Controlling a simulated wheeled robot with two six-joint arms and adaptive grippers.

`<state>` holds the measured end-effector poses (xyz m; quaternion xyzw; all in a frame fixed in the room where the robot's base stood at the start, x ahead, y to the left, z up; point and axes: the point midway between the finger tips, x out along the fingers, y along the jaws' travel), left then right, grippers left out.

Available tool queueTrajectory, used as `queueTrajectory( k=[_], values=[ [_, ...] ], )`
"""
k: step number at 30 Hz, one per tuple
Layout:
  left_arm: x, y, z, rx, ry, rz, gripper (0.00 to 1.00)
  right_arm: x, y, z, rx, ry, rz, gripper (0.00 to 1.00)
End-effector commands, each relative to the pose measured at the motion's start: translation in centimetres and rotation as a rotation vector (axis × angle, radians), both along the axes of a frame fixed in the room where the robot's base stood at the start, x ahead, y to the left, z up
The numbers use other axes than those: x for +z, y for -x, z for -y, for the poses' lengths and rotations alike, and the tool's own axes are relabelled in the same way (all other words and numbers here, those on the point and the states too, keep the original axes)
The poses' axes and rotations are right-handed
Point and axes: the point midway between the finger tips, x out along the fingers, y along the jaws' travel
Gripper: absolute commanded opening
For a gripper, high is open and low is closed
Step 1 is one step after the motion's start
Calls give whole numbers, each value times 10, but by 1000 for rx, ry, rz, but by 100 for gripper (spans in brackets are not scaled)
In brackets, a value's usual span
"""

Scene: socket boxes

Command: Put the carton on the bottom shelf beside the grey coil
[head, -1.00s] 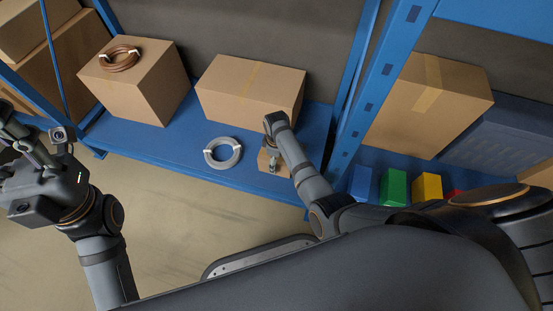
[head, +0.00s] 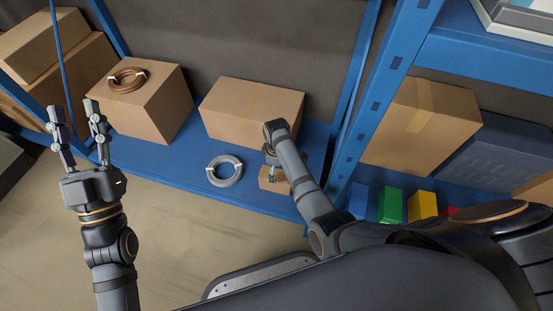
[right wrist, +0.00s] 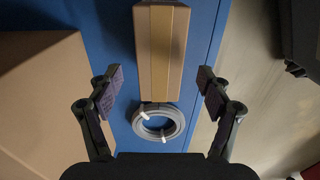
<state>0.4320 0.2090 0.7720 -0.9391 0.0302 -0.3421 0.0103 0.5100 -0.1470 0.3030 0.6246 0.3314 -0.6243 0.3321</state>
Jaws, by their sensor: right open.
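A small brown carton (head: 270,181) stands on the blue bottom shelf (head: 225,196), to the right of the grey coil (head: 224,171) with a small gap in the head view. The right wrist view shows the carton (right wrist: 163,50) with a tape stripe and the coil (right wrist: 159,122) with white ties. My right gripper (right wrist: 160,80) is open, with its fingers apart on either side of the carton's line and clear of its sides. In the head view my arm partly hides the carton. My left gripper (head: 78,112) is open and empty, left of the shelf contents.
Large boxes stand behind on the shelf, one (head: 252,112) behind the coil and one (head: 140,105) bearing a brown coil (head: 128,80). A blue upright (head: 378,95) stands right of my right arm. Coloured bins (head: 391,205) are beyond it.

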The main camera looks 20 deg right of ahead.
Motion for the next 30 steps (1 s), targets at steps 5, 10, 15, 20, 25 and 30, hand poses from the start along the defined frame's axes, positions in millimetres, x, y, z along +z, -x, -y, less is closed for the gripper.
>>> queueTrajectory(
  k=[5,10,15,20,25,30],
  values=[
    [-46,-21,-1,4,5,-220,40,13,0,0,0,0,0,79],
    [-94,-32,-2,5,9,-424,40,23,0,0,0,-1,1,79],
    [-144,-33,-2,2,11,-626,40,33,0,0,0,-1,-1,79],
    [-190,-26,-1,-2,13,-806,40,43,0,0,0,-1,1,79],
    [-229,-14,1,-8,15,-964,40,50,0,0,0,-1,1,79],
    [-250,-4,1,-12,16,-1051,40,54,0,0,0,-1,-1,79]
  ],
)
